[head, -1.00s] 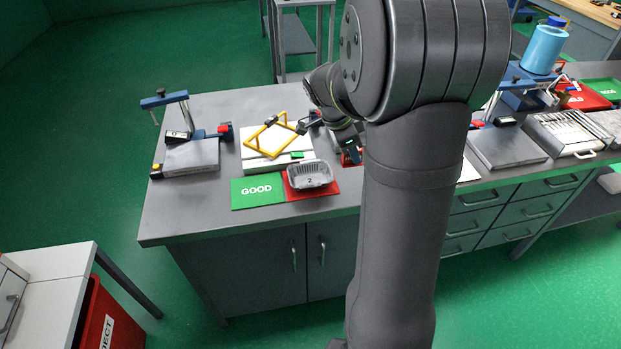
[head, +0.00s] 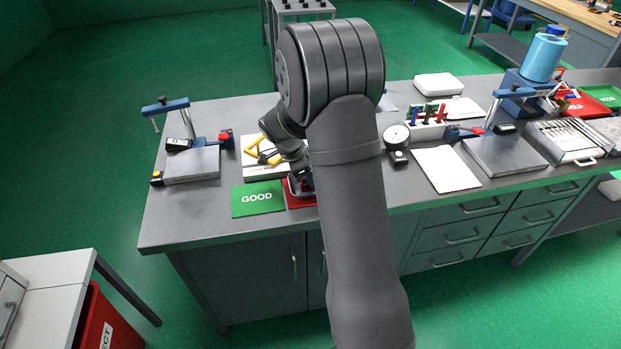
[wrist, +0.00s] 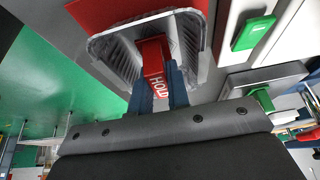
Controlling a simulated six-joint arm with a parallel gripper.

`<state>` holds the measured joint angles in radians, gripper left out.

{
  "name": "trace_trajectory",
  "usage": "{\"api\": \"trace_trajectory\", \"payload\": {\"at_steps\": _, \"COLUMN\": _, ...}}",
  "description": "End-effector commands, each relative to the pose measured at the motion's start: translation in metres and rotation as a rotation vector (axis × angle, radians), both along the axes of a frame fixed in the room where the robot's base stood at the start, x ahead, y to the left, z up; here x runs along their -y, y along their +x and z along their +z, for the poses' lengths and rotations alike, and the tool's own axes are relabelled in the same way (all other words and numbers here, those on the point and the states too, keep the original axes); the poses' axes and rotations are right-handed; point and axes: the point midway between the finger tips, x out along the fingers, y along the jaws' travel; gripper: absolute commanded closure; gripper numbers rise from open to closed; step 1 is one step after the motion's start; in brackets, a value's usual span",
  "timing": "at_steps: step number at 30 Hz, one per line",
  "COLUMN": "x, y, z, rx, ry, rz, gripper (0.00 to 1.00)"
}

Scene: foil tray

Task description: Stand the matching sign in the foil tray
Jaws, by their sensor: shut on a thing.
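The grey foil tray (wrist: 118,50) sits on a red mat (wrist: 110,12) in the wrist view. In the head view my arm hides most of the tray. My gripper (wrist: 160,84) is shut on a red sign (wrist: 153,52) with white lettering that reads HOLD. The sign's far end is over or inside the tray. I cannot tell whether it touches the tray floor. In the head view my gripper (head: 303,184) is low at the red mat (head: 298,201), and the sign is barely visible there.
A green GOOD mat (head: 258,199) lies left of the red mat. A white box (head: 258,172) with a yellow frame (head: 262,152) is behind. A clamp stand (head: 190,160) stands at the left. A dial gauge (head: 397,138) and a white sheet (head: 445,168) lie to the right.

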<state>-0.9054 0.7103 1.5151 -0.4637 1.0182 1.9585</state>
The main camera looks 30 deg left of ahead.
Motion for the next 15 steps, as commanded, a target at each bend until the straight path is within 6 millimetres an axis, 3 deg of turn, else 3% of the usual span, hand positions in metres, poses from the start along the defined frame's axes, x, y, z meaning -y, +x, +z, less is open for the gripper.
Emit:
{"api": "trace_trajectory", "payload": {"at_steps": 11, "x": 0.0002, "y": 0.0001, "z": -0.006, "rx": 0.0, "ry": 0.0, "rz": 0.001, "gripper": 1.0}}
{"api": "trace_trajectory", "payload": {"at_steps": 12, "x": 0.0001, "y": 0.0002, "z": -0.0062, "rx": 0.0, "ry": 0.0, "rz": 0.001, "gripper": 0.8}}
{"api": "trace_trajectory", "payload": {"at_steps": 15, "x": 0.0001, "y": 0.0002, "z": -0.0059, "rx": 0.001, "ry": 0.001, "rz": 0.0, "gripper": 0.62}}
